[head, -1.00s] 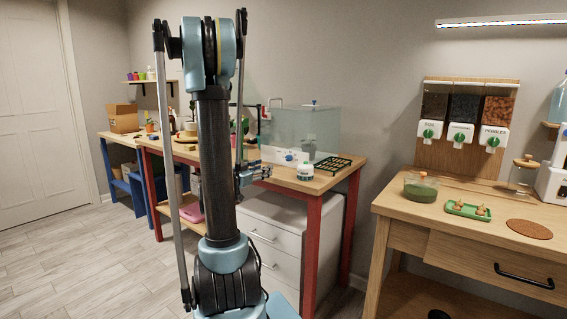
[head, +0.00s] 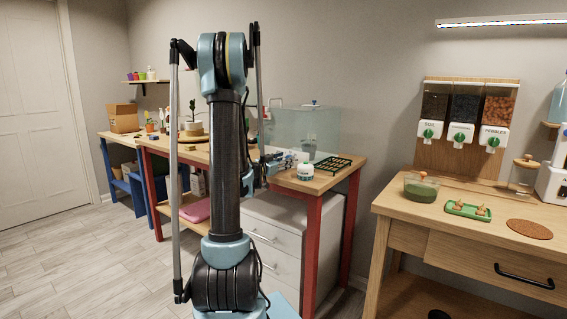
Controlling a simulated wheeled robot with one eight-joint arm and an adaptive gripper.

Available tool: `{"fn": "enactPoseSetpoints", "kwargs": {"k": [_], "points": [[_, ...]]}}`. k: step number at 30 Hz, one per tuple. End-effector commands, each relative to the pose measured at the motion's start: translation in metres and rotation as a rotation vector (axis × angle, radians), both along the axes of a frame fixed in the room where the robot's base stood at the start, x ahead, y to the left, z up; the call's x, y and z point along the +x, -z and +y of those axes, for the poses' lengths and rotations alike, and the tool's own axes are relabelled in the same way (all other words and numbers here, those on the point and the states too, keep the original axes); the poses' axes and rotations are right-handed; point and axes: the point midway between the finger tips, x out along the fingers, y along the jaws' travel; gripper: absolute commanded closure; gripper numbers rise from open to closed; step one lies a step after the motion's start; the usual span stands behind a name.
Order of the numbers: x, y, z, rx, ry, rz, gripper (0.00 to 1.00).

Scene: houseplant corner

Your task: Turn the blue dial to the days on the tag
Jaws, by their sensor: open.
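My gripper (head: 284,160) is open at the right end of the red-legged bench, in front of the glass case (head: 318,125). It covers the spot at the case's base where a white panel with a blue dial showed earlier. The dial cannot be made out clearly now, nor can its setting. I cannot tell whether the fingers touch it. No tag with days is readable in this view.
A small white jar with a green top (head: 305,172) stands just right of my gripper. A dark green grid tray (head: 334,163) lies right of it. The wooden bench (head: 318,184) has a bare front edge. A second table (head: 400,206) stands at right.

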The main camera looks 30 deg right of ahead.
Motion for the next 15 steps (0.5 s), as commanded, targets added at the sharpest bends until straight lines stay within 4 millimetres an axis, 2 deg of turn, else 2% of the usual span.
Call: {"fn": "enactPoseSetpoints", "kwargs": {"k": [4, 13, 15], "points": [[0.0033, 0.0000, -0.0075, 0.000, -0.001, 0.000, 0.56], [0.0036, 0.0000, -0.0087, 0.000, -0.001, 0.000, 0.56], [0.0036, 0.0000, -0.0087, 0.000, -0.001, 0.000, 0.72]]}}
